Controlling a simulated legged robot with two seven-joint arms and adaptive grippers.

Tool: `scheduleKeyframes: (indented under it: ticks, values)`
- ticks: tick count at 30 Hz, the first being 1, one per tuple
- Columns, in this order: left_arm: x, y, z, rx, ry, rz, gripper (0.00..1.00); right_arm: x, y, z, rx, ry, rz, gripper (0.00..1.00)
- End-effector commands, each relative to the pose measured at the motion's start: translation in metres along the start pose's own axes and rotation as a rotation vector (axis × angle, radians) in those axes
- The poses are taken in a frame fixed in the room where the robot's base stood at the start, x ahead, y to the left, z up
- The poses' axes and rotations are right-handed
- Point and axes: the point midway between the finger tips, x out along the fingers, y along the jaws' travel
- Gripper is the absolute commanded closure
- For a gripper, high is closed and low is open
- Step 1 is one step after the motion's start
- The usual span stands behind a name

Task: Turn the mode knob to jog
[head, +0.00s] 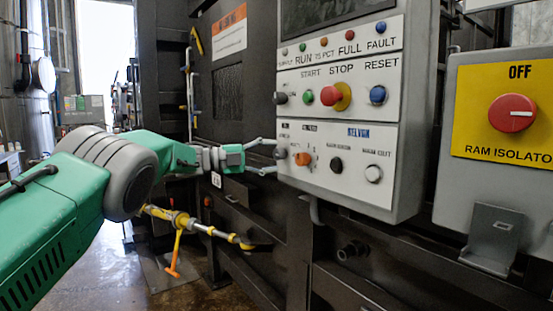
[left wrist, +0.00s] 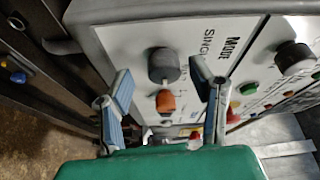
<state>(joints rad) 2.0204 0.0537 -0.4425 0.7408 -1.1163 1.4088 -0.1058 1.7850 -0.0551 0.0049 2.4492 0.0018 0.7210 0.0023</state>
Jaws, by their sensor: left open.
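The mode knob (head: 280,153) is a dark grey round knob at the left end of the lower white panel on the control box. It also shows in the left wrist view (left wrist: 163,65), beside the printed words "MODE" and "SINGL". My left gripper (head: 270,156) is open at the panel's left edge, with one finger above the knob's height and one below. In the left wrist view its fingers (left wrist: 150,82) spread either side of the knob and the orange knob. I cannot tell whether they touch the panel, or which way the knob points. My right gripper is not in view.
An orange knob (head: 303,159) sits close to the right of the mode knob. A black knob (head: 280,98) is above it, with a green start button (head: 308,97) and red stop button (head: 331,95). A ram isolator (head: 512,113) stands right. Open floor lies at lower left.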

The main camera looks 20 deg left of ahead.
Motion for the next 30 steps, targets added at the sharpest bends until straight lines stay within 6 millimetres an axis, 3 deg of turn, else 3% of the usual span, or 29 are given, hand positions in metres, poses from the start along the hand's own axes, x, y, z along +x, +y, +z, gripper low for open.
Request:
scheduleKeyframes:
  ticks: [9,15,30]
  values:
    - [-0.07,0.001,0.002,-0.002,-0.004,0.0,0.51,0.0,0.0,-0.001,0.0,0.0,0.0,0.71]
    - [-0.097,0.002,0.002,-0.003,-0.002,0.001,0.51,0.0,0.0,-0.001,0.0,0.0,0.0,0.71]
    - [-0.103,0.002,0.002,-0.002,-0.001,0.002,0.51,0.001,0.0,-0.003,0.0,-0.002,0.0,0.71]
